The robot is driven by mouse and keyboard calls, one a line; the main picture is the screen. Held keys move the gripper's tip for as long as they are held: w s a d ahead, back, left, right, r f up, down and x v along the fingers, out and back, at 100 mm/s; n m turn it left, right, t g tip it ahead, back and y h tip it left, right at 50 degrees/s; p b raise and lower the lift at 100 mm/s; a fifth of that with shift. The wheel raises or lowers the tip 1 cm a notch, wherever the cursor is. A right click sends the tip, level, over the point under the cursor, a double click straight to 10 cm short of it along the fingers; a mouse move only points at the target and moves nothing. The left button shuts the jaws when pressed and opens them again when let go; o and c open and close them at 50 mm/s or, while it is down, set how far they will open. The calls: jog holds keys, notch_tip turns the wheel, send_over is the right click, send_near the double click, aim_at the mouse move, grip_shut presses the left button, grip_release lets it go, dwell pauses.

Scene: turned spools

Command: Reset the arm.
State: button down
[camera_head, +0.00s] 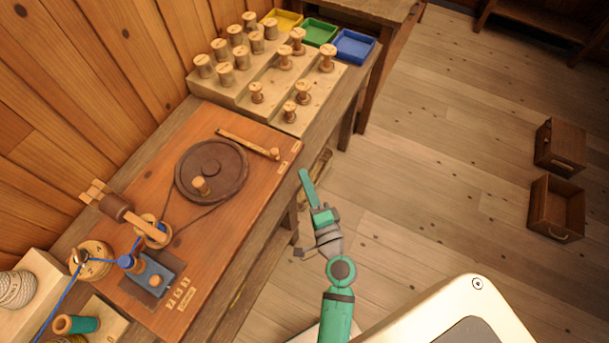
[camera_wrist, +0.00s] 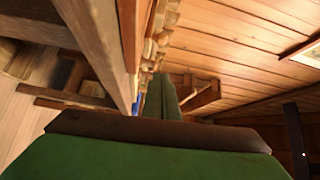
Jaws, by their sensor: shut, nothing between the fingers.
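My arm (camera_head: 337,312) is green and reaches up from the bottom of the head view. My gripper (camera_head: 305,174) is at its far end, beside the front edge of the workbench (camera_head: 262,228), out over the floor side. Its fingers are together and hold nothing. In the wrist view the closed green fingers (camera_wrist: 161,97) point along the bench edge (camera_wrist: 95,45), which runs close on their left.
The bench carries a dark round wheel (camera_head: 212,170), a blue block device (camera_head: 152,275) and a stepped wooden rack (camera_head: 310,90) with several spools. Yellow, green and blue trays (camera_head: 354,46) stand behind. Two wooden drawers (camera_head: 556,208) lie on the otherwise open floor at right.

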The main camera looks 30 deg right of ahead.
dwell(0.4)
jog(key=s+a+f+n+g, duration=0.3)
jog(key=s+a+f+n, duration=0.4)
jog(key=s+a, duration=0.45)
jog(key=s+a+r+n+y, duration=0.2)
jog(key=s+a+r+n, duration=0.6)
jog(key=s+n, duration=0.3)
jog(key=shift+s+a+n+y, duration=0.2)
jog(key=shift+s+n+y, duration=0.1)
jog(key=shift+s+n, duration=0.15)
